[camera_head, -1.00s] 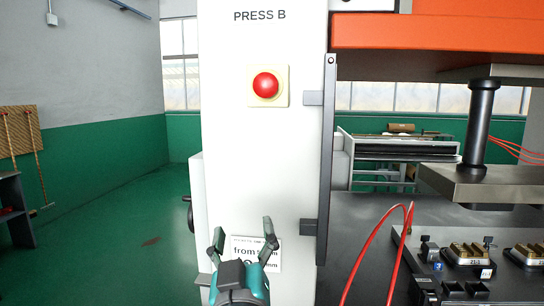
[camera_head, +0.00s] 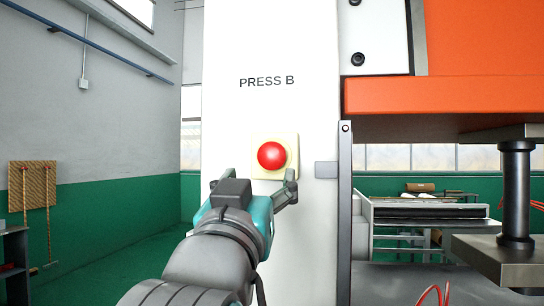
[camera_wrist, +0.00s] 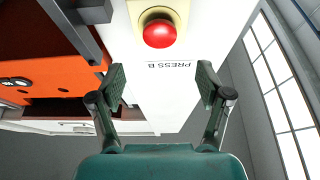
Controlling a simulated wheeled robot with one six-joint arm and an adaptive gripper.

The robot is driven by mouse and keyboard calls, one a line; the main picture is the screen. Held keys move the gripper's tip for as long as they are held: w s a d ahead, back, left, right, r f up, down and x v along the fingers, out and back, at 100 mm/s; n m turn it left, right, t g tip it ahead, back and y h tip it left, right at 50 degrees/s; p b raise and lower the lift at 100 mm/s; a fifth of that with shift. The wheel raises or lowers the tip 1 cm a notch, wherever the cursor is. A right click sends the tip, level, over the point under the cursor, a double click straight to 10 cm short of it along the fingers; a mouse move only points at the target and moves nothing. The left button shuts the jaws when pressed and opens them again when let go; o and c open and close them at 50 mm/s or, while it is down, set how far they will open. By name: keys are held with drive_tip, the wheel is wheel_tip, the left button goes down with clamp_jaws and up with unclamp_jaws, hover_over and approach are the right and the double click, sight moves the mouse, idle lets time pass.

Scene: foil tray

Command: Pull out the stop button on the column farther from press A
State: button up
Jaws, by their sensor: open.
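The red stop button (camera_head: 272,155) sits on a pale yellow square plate on the white column (camera_head: 270,110) marked PRESS B. In the wrist view the red button (camera_wrist: 159,33) is at the top centre, with the upside-down PRESS B lettering below it. My gripper (camera_head: 258,182) is raised in front of the column, just below the button in the head view. In the wrist view its two fingers (camera_wrist: 161,84) are spread wide with nothing between them. The button lies beyond the fingertips, and I see no contact with it.
An orange press head (camera_head: 440,95) and a black pillar (camera_head: 516,190) stand to the right. A dark upright bar (camera_head: 345,215) with a bracket runs along the column's right edge. A roller bench (camera_head: 420,215) is behind.

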sight(270, 155)
drive_tip(key=x, duration=0.9)
drive_tip(key=shift+w+r, duration=0.1)
drive_tip(key=shift+w, duration=0.2)
drive_tip(key=shift+c, duration=0.3)
